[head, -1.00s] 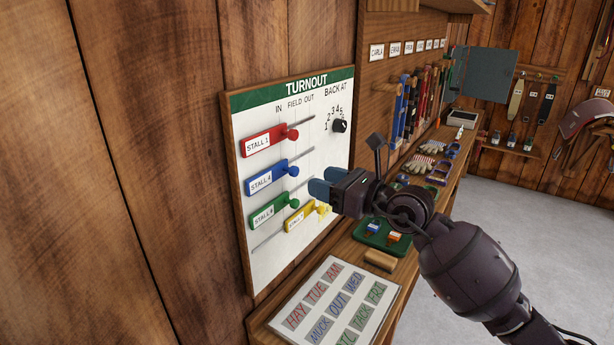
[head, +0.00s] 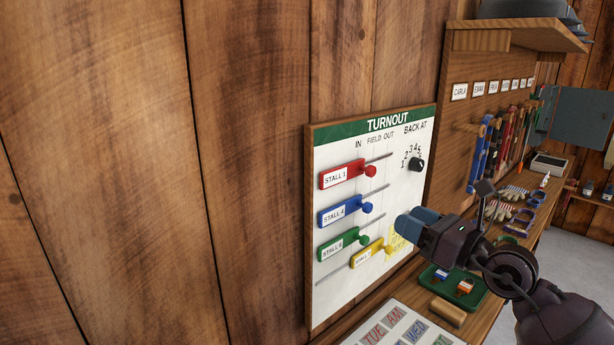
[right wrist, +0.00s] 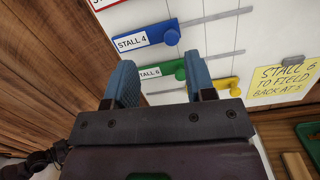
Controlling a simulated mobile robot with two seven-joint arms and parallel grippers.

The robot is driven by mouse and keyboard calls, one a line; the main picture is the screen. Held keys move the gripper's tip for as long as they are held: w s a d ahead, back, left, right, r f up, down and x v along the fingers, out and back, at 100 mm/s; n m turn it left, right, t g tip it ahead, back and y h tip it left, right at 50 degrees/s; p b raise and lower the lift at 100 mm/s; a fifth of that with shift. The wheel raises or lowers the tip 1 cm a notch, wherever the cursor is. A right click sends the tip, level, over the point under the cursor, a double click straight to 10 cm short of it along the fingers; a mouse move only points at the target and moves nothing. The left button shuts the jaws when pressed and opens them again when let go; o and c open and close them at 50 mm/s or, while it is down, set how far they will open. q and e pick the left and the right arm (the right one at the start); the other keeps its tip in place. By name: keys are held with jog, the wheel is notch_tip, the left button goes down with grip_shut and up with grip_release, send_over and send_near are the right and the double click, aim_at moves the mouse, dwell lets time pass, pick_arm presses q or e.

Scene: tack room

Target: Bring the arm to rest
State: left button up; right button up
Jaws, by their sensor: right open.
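My right gripper (head: 413,222) is in the head view in front of the lower right of the white turnout board (head: 402,185). Its blue-padded fingers also show in the right wrist view (right wrist: 160,85), apart with nothing between them. The board carries a red slider (head: 345,175), a blue slider (head: 342,212), a green slider (head: 341,243) and a yellow slider (head: 367,254) on rails. The gripper looks clear of the sliders. It partly hides a yellow note, which shows in the right wrist view (right wrist: 283,82).
A bench holds a green tray (head: 487,303) with small items, a wooden block (head: 447,312) and a word-tile board (head: 385,318). Gloves (head: 513,192) lie farther back. A plank wall fills the left.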

jog(key=s+d+f+m+t+h, duration=0.15)
jog(key=f+m+h, duration=0.25)
jog(key=f+m, duration=0.5)
jog(key=s+d+f+m+t+h, duration=0.1)
jog(key=s+d+f+m+h, duration=0.2)
jog(key=m, duration=1)
jog(key=s+d+f+m+t+h, duration=0.15)
jog(key=f+m+h, duration=0.25)
jog(key=f+m, duration=0.55)
jog(key=s+a+f+m+g+h, duration=0.1)
jog(key=s+f+m+g, duration=0.6)
jog(key=s+f, duration=1.2)
jog(key=s+m, duration=0.2)
jog(key=m, duration=0.1)
jog(key=shift+f+g, duration=0.2)
jog(key=shift+g, duration=0.2)
